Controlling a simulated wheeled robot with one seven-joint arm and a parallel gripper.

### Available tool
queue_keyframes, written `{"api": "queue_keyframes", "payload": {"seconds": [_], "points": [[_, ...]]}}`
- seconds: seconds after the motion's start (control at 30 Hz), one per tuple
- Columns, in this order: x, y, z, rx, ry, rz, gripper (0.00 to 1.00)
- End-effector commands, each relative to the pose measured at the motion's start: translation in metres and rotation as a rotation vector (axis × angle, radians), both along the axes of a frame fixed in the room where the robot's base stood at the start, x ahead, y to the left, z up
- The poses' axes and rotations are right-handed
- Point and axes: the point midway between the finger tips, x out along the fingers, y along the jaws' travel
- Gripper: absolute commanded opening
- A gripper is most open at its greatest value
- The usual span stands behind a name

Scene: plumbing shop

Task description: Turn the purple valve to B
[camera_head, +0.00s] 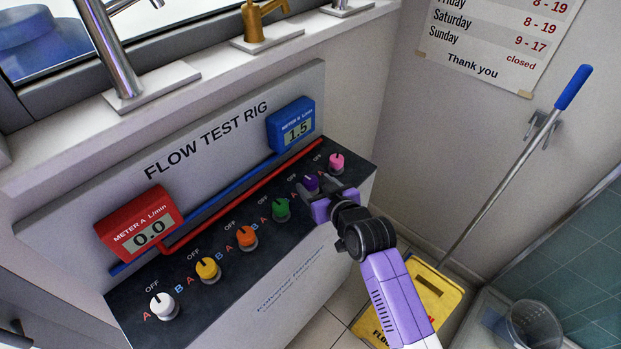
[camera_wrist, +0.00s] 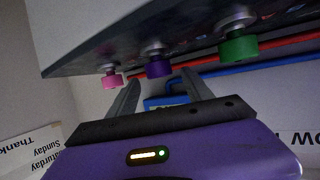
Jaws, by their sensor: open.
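The purple valve (camera_head: 311,183) is a round knob on the dark top of the flow test rig, between the green and pink valves. Part of it is hidden by my gripper (camera_head: 322,193), so I cannot read its pointer or its A and B letters clearly. In the wrist view the purple valve (camera_wrist: 158,66) appears upside down, ahead of and between the two fingertips of my gripper (camera_wrist: 157,78). The fingers are open on either side, and I cannot tell whether they touch the knob.
Pink (camera_head: 337,162), green (camera_head: 281,209), orange (camera_head: 246,237), yellow (camera_head: 207,269) and white (camera_head: 163,305) valves share the panel. Red meter A (camera_head: 140,223) reads 0.0; blue meter B (camera_head: 291,124) reads 1.5. A mop (camera_head: 515,165) and yellow floor sign (camera_head: 440,297) stand to the right.

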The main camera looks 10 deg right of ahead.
Motion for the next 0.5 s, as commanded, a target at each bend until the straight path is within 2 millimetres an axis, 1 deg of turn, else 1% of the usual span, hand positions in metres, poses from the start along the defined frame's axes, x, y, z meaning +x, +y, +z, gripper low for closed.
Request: {"api": "queue_keyframes", "payload": {"seconds": [0.03, 0.2, 0.33, 0.5], "points": [[0.007, 0.002, -0.001, -0.002, 0.001, 0.001, 0.59], [0.024, 0.006, -0.009, 0.000, 0.000, 0.000, 0.59], [0.031, 0.008, -0.012, -0.001, -0.001, 0.000, 0.59], [0.033, 0.008, -0.014, 0.000, -0.001, 0.000, 0.59]]}}
